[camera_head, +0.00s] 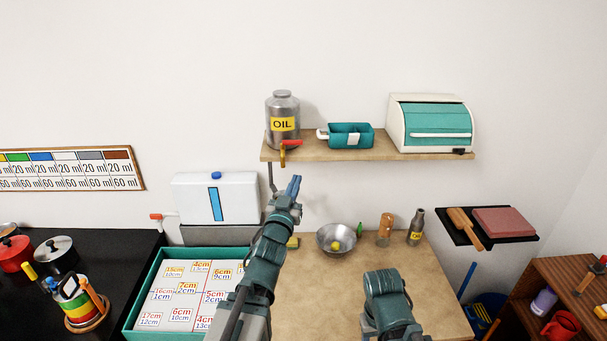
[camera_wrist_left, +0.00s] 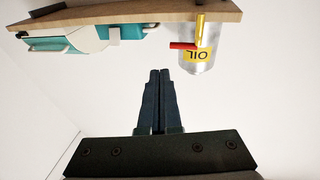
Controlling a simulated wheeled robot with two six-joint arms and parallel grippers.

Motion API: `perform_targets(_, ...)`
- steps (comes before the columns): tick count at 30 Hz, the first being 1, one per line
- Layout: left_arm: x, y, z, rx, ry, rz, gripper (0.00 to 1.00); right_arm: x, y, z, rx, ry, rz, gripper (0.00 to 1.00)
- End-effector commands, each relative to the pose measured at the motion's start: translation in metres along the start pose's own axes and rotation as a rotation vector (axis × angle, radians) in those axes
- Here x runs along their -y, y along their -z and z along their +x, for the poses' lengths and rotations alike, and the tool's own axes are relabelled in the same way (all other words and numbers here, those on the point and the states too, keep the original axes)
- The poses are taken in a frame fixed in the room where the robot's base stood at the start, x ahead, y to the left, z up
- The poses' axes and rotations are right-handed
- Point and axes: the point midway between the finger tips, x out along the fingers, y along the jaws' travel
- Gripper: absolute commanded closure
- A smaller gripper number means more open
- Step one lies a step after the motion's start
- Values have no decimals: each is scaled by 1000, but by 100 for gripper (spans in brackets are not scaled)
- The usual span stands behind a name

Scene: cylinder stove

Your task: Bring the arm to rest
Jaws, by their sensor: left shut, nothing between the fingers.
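My left arm reaches up from the bottom of the head view, and its gripper (camera_head: 293,186) is raised in front of the wall, just below the shelf. In the left wrist view the gripper's two fingers (camera_wrist_left: 159,75) lie together, shut, with nothing between them. The wrist picture is upside down: the shelf (camera_wrist_left: 130,14) and the OIL can (camera_wrist_left: 199,50) with its red-handled tap show at the top, apart from the fingers. My right arm shows at the bottom right of centre in the head view; its gripper is out of view.
The wall shelf (camera_head: 350,147) holds the OIL can (camera_head: 284,115), a teal bin (camera_head: 352,135) and a bread box (camera_head: 432,122). The counter (camera_head: 330,288) below holds a metal bowl (camera_head: 337,238) and bottles (camera_head: 416,227). A labelled teal tray (camera_head: 129,327) lies left of my arm.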

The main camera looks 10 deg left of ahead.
Motion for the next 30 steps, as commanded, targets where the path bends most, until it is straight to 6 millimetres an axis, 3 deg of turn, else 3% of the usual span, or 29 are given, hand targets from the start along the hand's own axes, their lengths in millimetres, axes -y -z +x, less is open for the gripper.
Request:
perform_targets(4,-10,-35,-2,128,18,3,100,1,0,7,0,0,0,44)
perform_targets(8,-31,-98,-19,383,38,21,100,2,1,16,0,0,0,44)
perform_targets(14,-74,-193,-82,838,16,87,100,3,2,30,0,0,-1,44)
perform_targets(18,-103,-239,-148,1157,-39,155,100,4,2,40,0,0,-1,44)
perform_targets(24,-131,-266,-240,1537,-141,262,100,5,3,50,0,-1,-2,44)
perform_targets(30,-142,-265,-291,1739,-208,328,100,5,3,54,0,-1,-2,44)
